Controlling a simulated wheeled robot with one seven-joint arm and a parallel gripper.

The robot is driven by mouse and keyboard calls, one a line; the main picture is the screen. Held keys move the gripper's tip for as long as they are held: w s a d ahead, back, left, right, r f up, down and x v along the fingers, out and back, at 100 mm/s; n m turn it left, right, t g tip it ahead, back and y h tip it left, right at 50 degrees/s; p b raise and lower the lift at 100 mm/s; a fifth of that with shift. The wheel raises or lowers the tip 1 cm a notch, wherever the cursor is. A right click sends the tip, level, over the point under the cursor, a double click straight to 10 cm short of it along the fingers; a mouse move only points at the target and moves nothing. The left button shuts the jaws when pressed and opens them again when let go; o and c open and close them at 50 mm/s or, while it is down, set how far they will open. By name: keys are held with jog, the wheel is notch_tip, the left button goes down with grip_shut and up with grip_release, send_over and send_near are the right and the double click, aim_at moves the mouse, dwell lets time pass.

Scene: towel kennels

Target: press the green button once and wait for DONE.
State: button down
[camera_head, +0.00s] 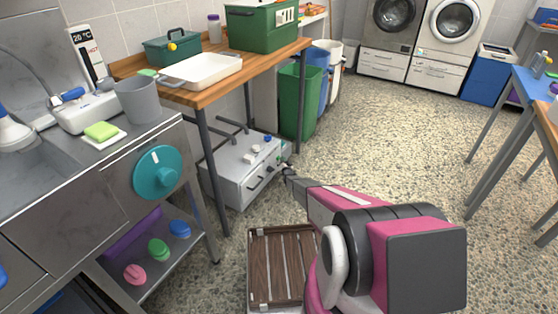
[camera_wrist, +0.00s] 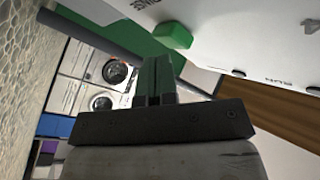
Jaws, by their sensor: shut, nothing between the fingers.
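The green button (camera_wrist: 172,36) stands out from a pale panel in the wrist view. The panel appears to belong to the grey-white box (camera_head: 225,183) on the floor under the wooden table in the head view. My gripper (camera_wrist: 154,62) is shut and empty, its dark fingertips just short of the button in the picture. I cannot tell if they touch it. In the head view my gripper (camera_head: 285,169) is at the box's right front edge and small. I see no DONE sign; upside-down lettering on the panel is only partly readable.
A wooden table (camera_head: 205,97) with dark legs stands over the box. A green bin (camera_head: 298,102) is behind my gripper. A brown slatted crate (camera_head: 282,262) lies on the floor left of my arm. The floor to the right is open.

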jog(key=shift+w+a, duration=0.25)
jog(key=shift+a, duration=0.1)
dwell(1.0)
jog(key=shift+d, duration=0.1)
jog(key=shift+s+d, duration=0.5)
jog(key=shift+d, duration=0.1)
jog(key=shift+s+d, duration=0.1)
jog(key=shift+s+d, duration=0.7)
jog(key=shift+d, duration=0.25)
jog(key=shift+s+d, duration=0.7)
jog(key=shift+d, duration=0.25)
